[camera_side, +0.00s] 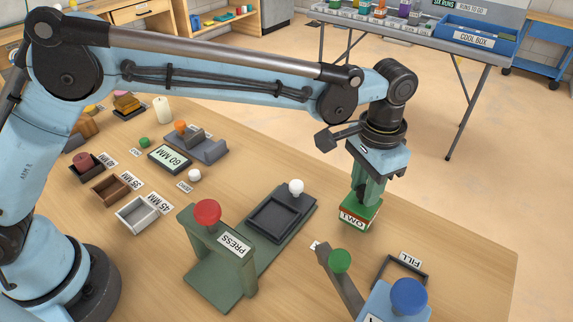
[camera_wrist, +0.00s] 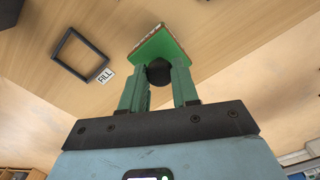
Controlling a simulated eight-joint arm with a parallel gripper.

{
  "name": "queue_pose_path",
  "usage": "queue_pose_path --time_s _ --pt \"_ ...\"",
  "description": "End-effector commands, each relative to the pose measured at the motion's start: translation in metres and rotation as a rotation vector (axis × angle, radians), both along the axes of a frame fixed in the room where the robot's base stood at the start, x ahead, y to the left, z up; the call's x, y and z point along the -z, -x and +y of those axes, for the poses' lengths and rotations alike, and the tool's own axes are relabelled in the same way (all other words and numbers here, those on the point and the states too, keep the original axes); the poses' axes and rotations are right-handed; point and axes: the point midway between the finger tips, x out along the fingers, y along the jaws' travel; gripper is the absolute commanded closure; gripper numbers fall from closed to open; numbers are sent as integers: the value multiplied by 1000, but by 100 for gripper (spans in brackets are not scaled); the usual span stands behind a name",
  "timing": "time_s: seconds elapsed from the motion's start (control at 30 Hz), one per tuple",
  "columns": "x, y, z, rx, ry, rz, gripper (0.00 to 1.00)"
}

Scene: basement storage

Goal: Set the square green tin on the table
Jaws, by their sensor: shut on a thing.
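The square green tin (camera_side: 361,213) has a white TWO label with a reddish edge on its side. My gripper (camera_side: 366,193) points down and is shut on it from above, over the right part of the wooden table (camera_side: 420,222). In the wrist view, the tin's green top (camera_wrist: 178,44) lies beyond the fingertips (camera_wrist: 158,76), with a dark round knob between the fingers. The tin looks roughly level. I cannot tell whether its underside touches the table or hangs just above it.
A black square frame marked FILL (camera_side: 403,270) lies on the table near the tin. A lever with a green knob (camera_side: 340,261) and a blue knob (camera_side: 409,296) stand in front. A green press with a red knob (camera_side: 207,212) and a black tray (camera_side: 275,218) are left. Bare wood lies right.

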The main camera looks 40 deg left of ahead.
Motion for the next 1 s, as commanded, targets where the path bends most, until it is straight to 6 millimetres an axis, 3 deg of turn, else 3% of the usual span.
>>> queue_pose_path --time_s 1.0 --pt "8 0 0 0 0 0 100"
